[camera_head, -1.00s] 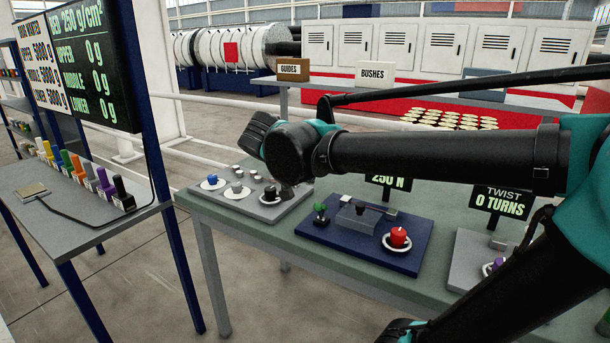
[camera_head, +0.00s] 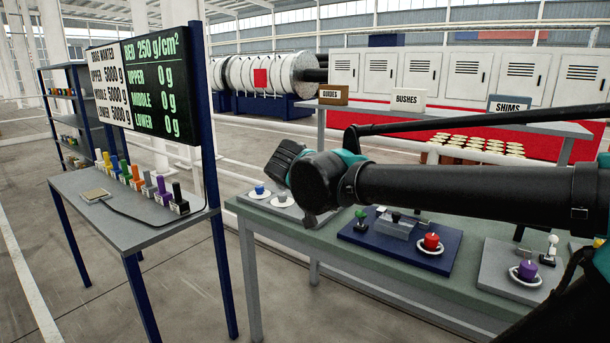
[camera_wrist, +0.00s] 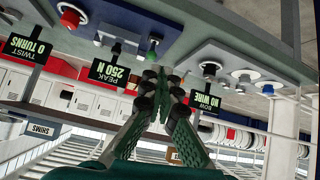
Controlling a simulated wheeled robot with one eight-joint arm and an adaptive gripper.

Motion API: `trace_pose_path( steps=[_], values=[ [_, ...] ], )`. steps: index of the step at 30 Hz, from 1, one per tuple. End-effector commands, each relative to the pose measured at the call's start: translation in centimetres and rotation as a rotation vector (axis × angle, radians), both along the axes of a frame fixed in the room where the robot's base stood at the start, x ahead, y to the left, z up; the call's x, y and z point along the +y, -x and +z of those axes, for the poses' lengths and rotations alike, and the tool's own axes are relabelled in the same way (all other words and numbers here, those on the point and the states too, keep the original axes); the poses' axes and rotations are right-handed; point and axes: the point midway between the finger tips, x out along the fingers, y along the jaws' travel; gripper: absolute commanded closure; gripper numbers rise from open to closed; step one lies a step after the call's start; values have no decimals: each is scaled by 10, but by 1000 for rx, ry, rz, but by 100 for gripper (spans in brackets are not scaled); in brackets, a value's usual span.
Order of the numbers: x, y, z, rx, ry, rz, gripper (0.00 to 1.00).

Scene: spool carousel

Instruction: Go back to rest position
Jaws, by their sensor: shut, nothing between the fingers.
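My gripper (camera_wrist: 160,82) shows in the wrist view with its green fingers together and nothing between them. It points toward the green bench (camera_head: 262,216), which looks upside down in that view. In the head view my black and teal arm reaches in from the right, above the bench, and my fingers are hidden behind it.
A grey table (camera_head: 80,205) at left holds a row of coloured pieces below a dark readout board (camera_head: 158,85). A shelf with labels such as BUSHES (camera_head: 407,98) stands behind the bench. Open floor lies between table and bench.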

Motion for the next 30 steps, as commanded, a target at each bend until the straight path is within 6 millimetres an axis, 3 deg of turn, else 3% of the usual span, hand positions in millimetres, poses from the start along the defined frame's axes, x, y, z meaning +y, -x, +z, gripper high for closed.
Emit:
trace_pose_path(
  steps=[11, 17, 23, 30],
  values=[
    [-24, 6, -39, 98, 5, 23, 100],
    [-45, 14, -76, 184, 1, 55, 100],
    [-74, 32, -128, 298, -24, 114, 100],
    [-112, 78, -214, 431, -110, 261, 100]
  ],
)
